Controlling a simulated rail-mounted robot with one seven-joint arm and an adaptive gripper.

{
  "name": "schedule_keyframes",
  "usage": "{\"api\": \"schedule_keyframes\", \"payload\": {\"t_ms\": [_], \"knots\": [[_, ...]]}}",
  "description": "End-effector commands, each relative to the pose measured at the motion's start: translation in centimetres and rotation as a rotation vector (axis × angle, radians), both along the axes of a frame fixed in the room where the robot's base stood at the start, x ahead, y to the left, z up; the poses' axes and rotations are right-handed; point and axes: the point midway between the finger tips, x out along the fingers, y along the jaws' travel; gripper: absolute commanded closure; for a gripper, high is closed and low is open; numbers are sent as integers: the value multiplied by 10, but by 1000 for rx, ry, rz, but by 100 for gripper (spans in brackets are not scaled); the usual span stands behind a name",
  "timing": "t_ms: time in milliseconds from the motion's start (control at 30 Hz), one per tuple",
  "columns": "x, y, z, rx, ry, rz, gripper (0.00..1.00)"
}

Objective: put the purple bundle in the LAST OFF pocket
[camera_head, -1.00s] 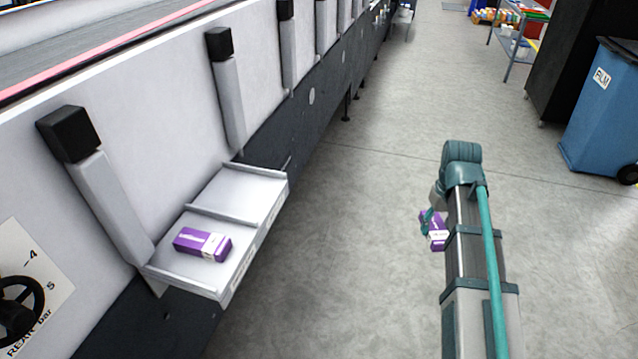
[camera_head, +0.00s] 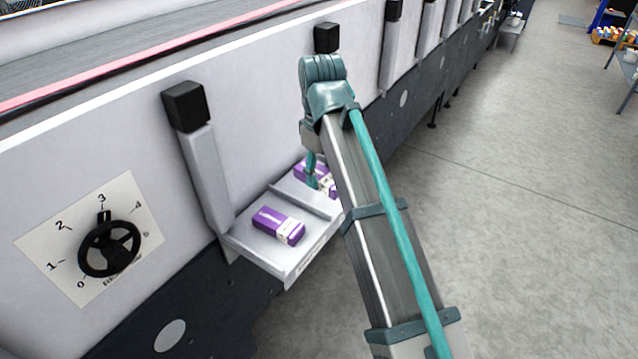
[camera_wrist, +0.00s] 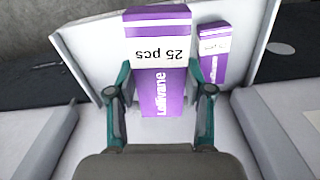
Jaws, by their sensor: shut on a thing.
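My gripper (camera_head: 313,178) is shut on a purple bundle (camera_head: 328,185) with a white label band. In the wrist view this held bundle (camera_wrist: 160,98) sits between both teal fingers, its label reading "25 pcs". It is over the far pocket of the white two-pocket tray (camera_head: 263,252); whether it touches the floor of the pocket I cannot tell. A second purple bundle (camera_head: 277,226) lies in the near pocket, and shows at the right in the wrist view (camera_wrist: 213,55). Lettering on the tray front is too small to read. My arm hides the tray's far end.
A low divider (camera_head: 303,196) separates the pockets. Grey posts with black caps (camera_head: 186,106) stand along the machine wall behind the tray. A black handwheel (camera_head: 108,247) on a numbered dial is at the left. The floor at the right (camera_head: 520,220) is clear.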

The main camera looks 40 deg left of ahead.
Motion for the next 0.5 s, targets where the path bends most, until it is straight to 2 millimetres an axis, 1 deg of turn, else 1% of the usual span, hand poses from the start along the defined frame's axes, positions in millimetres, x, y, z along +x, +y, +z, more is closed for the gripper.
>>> {"api": "schedule_keyframes", "payload": {"t_ms": [33, 100, 200, 267, 367, 500], "knots": [[-13, 12, 8, 0, 0, 35, 85], [-25, 23, 14, 0, 0, 70, 85], [-37, 31, 19, 0, 0, 103, 85], [-38, 35, 20, -1, 0, 113, 85], [-30, 39, 18, -2, 1, 117, 85], [-4, 48, 8, -3, 2, 116, 85]]}}
